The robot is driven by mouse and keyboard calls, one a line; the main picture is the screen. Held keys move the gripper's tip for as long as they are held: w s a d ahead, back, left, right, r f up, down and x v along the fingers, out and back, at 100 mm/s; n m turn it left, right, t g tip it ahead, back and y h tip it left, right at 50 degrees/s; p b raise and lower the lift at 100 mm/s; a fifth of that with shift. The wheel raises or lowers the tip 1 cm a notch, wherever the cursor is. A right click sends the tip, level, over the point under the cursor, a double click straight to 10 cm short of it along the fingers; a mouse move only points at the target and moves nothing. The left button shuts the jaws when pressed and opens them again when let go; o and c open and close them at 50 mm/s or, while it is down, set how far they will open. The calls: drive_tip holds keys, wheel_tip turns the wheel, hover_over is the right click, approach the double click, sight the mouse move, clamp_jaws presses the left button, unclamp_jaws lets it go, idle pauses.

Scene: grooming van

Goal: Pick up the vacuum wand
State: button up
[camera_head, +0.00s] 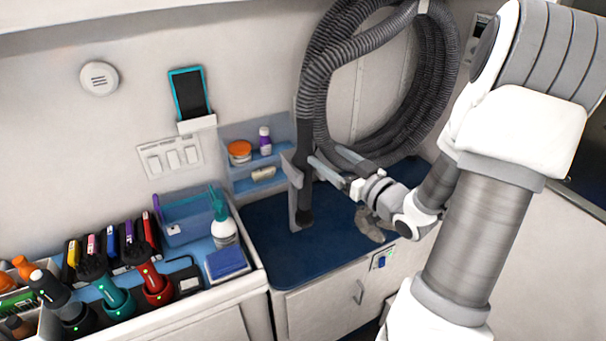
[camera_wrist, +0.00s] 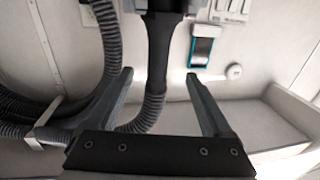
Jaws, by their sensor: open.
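The vacuum wand (camera_head: 305,200) is a dark upright tube in a grey holder (camera_head: 294,175) at the back of the blue counter mat. Its upper end joins a ribbed grey hose (camera_head: 317,75). My gripper (camera_head: 327,157) is open and empty, just right of the wand, with its fingers pointing toward it. In the wrist view, the dark wand (camera_wrist: 158,55) shows between the two spread fingers of my gripper (camera_wrist: 158,76), apart from both. Whether the wand is within the fingers' depth or just beyond them, I cannot tell.
The coiled hose (camera_head: 437,90) hangs on the wall behind my arm. A blue shelf (camera_head: 262,172) with small bottles is left of the wand. A grey crumpled cloth (camera_head: 372,226) lies under my gripper.

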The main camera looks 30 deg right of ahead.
sight(298, 132)
drive_tip(key=w, duration=0.4)
drive_tip(key=w+a+p, duration=0.1)
drive_tip(key=w, duration=0.3)
drive_tip(key=w+a+p, duration=0.1)
drive_tip(key=w, duration=0.4)
drive_tip(key=shift+a, duration=0.15)
drive_tip(key=shift+r, duration=0.15)
clamp_jaws()
